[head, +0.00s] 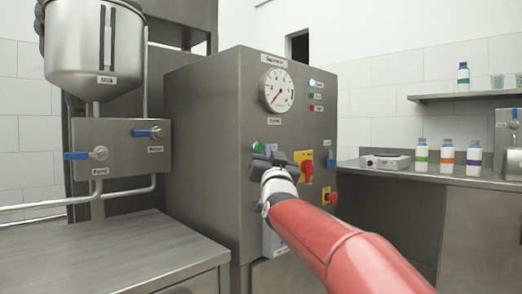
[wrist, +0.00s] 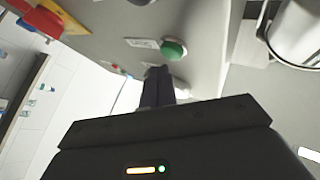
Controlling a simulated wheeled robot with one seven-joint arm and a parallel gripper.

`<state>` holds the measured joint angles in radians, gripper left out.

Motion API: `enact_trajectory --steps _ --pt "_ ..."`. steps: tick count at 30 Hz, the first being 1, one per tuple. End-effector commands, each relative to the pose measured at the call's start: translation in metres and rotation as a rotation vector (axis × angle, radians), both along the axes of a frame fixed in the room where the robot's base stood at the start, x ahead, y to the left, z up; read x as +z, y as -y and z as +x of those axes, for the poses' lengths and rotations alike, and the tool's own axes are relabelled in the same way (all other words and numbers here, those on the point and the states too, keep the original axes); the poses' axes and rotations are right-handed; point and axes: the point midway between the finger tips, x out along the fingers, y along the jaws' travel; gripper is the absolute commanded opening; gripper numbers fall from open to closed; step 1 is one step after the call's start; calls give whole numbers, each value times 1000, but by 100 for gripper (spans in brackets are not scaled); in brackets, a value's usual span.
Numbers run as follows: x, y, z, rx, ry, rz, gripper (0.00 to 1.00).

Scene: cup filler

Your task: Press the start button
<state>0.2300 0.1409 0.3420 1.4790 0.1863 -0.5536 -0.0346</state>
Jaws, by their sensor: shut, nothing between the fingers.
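The green button (head: 257,147) is on the front of the grey control cabinet (head: 205,120). It shows large in the wrist view (wrist: 173,49), with a small white label beside it. My gripper (head: 262,158) is in front of the panel, just below the button in the head view. In the wrist view its dark fingers (wrist: 158,72) are closed together and empty. Their tips are very near the button, slightly to its lower left; I cannot tell whether they touch the panel. The button's label is too small to read.
A round gauge (head: 277,90) is above. A steel hopper (head: 95,45) is at left; bottles (head: 447,157) stand on the right counter.

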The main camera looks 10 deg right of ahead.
Motion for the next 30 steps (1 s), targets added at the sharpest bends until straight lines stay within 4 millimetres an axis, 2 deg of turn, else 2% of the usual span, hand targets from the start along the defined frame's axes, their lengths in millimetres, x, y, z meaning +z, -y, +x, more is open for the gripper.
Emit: enact_trajectory --steps 7,30 --pt "0 -5 7 1 -1 2 0" --pt "1 -7 11 0 1 0 0"
